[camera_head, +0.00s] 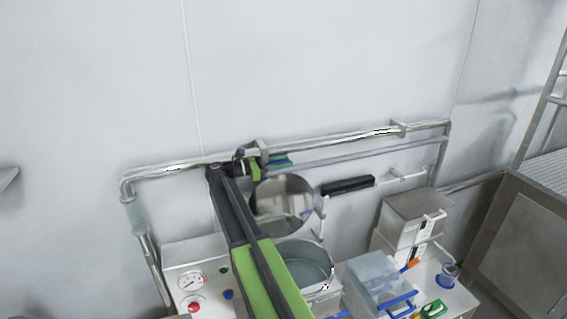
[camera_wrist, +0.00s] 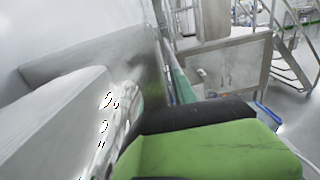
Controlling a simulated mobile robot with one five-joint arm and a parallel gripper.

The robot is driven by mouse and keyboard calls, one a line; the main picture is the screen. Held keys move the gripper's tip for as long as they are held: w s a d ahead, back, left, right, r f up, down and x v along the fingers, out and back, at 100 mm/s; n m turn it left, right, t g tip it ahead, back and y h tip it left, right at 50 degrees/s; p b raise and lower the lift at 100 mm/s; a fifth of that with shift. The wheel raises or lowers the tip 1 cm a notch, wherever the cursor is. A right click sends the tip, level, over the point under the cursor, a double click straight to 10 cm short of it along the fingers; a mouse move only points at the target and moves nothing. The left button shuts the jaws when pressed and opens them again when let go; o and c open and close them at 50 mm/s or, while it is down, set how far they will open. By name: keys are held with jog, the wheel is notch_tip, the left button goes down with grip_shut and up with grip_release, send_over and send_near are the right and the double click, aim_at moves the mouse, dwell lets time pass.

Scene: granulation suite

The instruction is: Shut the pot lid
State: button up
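The pot (camera_head: 304,268) is a round metal vessel, open at the top, in the lower middle of the head view. Its lid (camera_head: 284,208) is a shiny round disc standing raised at the pot's back, near the wall. My gripper (camera_head: 278,161) is at the lid's upper edge, just above it and close to the wall pipe. Whether it touches the lid cannot be told. In the wrist view, green and black parts of my gripper (camera_wrist: 205,135) fill the lower right. The gap between its fingers cannot be made out. My arm covers the pot's left side.
A metal pipe (camera_head: 340,138) runs along the wall behind my gripper. A gauge (camera_head: 190,280) and a red button (camera_head: 193,308) are left of the pot. A clear box (camera_head: 372,282) and a steel box (camera_head: 412,222) stand to its right. A steel cabinet (camera_head: 520,240) is far right.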

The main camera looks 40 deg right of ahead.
jog(key=shift+d, duration=0.2)
jog(key=shift+c, duration=0.4)
grip_shut()
dwell(0.8)
